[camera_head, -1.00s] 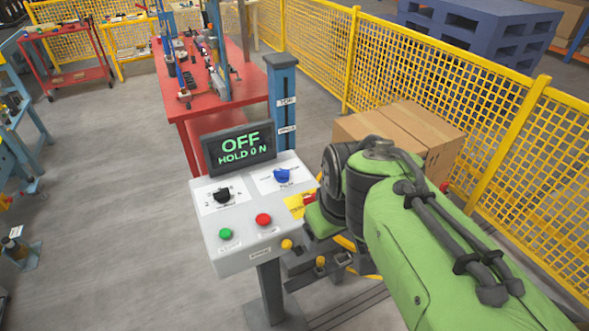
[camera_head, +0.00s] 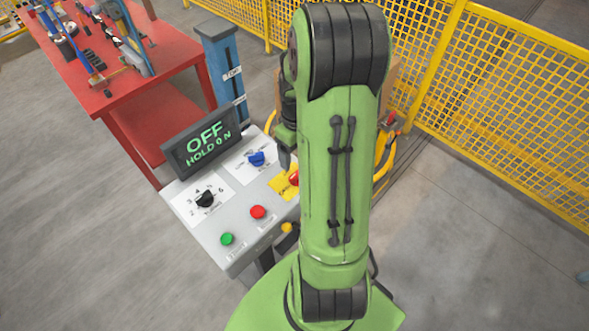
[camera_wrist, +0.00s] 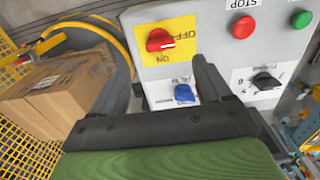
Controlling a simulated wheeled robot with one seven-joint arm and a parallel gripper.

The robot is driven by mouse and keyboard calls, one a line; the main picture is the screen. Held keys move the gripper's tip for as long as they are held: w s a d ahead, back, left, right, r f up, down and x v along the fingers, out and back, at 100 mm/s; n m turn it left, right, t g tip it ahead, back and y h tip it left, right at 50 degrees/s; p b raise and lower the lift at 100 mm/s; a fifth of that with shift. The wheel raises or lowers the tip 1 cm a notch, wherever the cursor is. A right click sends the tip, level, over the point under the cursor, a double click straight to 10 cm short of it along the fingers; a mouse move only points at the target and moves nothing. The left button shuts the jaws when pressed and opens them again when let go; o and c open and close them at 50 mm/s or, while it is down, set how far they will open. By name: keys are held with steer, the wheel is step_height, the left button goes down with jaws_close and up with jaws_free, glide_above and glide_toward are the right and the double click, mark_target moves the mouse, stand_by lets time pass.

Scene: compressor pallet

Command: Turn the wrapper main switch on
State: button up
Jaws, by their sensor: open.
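The main switch is a red rotary knob (camera_wrist: 160,40) on a yellow plate (camera_wrist: 150,58) in the wrist view. Its white mark points right, towards the word OFF; ON is printed below it. In the head view the red knob (camera_head: 294,177) is partly hidden by my arm. The screen (camera_head: 203,143) reads OFF, HOLD ON. My gripper (camera_wrist: 162,66) is open and empty, with one dark finger on each side below the knob in the wrist view. In the head view a fingertip (camera_head: 285,158) shows just behind the knob; contact cannot be told.
The grey panel (camera_head: 232,215) also has a blue selector (camera_head: 256,158), a black selector (camera_head: 206,199), a red button (camera_head: 258,212) and a green button (camera_head: 227,239). A blue column (camera_head: 222,65) stands behind. Cartons (camera_wrist: 62,88) and yellow fencing (camera_head: 500,80) are nearby.

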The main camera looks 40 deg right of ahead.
mark_target(296, 174)
steer(key=f, duration=0.9)
steer(key=shift+w+f, duration=0.2)
steer(key=shift+c, duration=0.4)
steer(key=c, duration=1)
